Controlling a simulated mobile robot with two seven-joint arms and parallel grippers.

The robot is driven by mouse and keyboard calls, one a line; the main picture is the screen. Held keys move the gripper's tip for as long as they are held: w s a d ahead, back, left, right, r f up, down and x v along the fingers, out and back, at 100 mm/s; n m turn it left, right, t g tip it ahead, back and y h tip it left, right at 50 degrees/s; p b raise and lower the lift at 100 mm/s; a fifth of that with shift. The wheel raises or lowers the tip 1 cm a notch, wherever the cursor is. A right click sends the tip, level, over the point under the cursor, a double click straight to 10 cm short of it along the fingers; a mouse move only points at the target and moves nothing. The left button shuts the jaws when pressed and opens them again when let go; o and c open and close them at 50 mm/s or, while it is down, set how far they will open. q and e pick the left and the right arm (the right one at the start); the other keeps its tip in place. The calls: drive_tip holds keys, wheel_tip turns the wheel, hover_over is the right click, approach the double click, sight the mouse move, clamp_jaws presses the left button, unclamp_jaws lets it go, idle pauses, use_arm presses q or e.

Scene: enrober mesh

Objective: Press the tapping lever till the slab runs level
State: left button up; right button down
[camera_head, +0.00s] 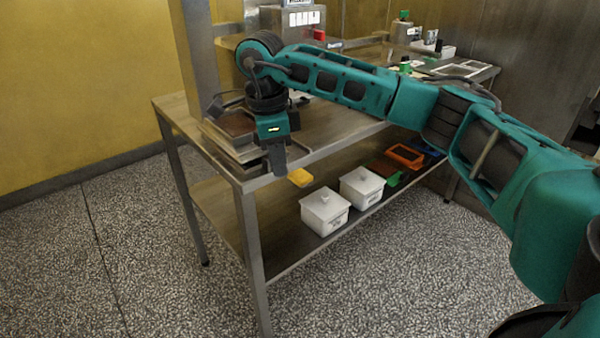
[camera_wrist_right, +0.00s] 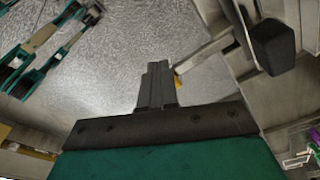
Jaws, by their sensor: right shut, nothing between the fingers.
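A yellow pad (camera_head: 300,177), which looks like the end of the tapping lever, sticks out at the front edge of the steel table. My right gripper (camera_head: 278,160) points down just left of the pad, close to it; I cannot tell if they touch. In the right wrist view the gripper's fingers (camera_wrist_right: 157,85) are shut and empty, with a sliver of the yellow pad (camera_wrist_right: 178,82) beside them. The dark brown slab (camera_head: 236,124) lies in a metal tray at the table's left end, partly hidden by my wrist. My left gripper is out of view.
Two white lidded tubs (camera_head: 325,211) and (camera_head: 361,187) stand on the lower shelf, with an orange tray (camera_head: 404,155) farther right. A steel post (camera_head: 198,60) rises behind the slab. The speckled floor (camera_head: 120,260) in front is clear.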

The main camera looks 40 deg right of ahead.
wheel_tip(320, 180, up, 11)
drive_tip(key=a+p, duration=0.1)
drive_tip(key=p, duration=0.1)
drive_tip(key=shift+w+r, duration=0.2)
drive_tip(key=shift+a, duration=0.1)
idle(0.7)
